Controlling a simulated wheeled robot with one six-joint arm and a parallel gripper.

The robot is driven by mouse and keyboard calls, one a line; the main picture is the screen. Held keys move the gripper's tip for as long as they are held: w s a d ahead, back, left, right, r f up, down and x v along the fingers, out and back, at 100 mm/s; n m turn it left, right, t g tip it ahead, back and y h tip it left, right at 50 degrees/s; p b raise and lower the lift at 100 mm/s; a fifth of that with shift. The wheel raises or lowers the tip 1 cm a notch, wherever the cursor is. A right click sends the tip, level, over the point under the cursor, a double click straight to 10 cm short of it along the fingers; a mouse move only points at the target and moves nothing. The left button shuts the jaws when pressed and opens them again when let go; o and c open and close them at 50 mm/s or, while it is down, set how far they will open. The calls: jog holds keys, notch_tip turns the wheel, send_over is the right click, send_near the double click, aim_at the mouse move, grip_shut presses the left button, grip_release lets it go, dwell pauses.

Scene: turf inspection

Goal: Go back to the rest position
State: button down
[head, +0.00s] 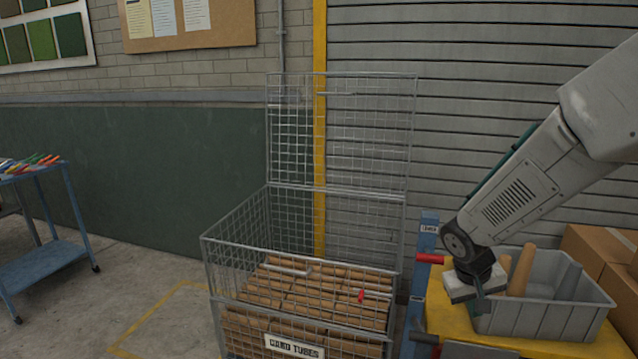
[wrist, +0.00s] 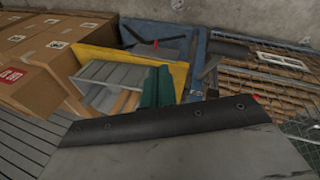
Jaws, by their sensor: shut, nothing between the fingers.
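My arm reaches in from the right in the head view and bends down at the wrist. My gripper (head: 478,300) points down beside the left end of a grey bin (head: 545,320) on a yellow-topped cart (head: 440,317). The gripper is shut and empty, and partly hidden by the wrist. In the wrist view its teal fingers (wrist: 157,86) are together, in front of the grey bin (wrist: 115,74). I cannot tell whether they touch the bin.
A wire cage (head: 235,260) labelled "CARD TUBES" with its lid raised holds brown tubes (head: 320,280) left of the cart. A blue post (head: 425,250) stands between them. Cardboard boxes (head: 590,245) are behind the bin. A blue trolley (head: 45,262) stands far left; floor between is clear.

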jog(key=s+a+r+y, duration=0.1)
jog(key=s+a+r, duration=0.1)
jog(key=s+r, duration=0.3)
jog(key=s+a+r+y, duration=0.1)
jog(key=s+r, duration=0.4)
jog(key=s, duration=0.7)
jog(key=s+a+r+y, duration=0.1)
jog(key=s+a+r, duration=0.2)
jog(key=s+r, duration=0.3)
jog(key=shift+s+a+y, duration=0.35)
jog(key=shift+s+y, duration=0.05)
jog(key=shift+s, duration=1.35)
jog(key=shift+r, duration=0.1)
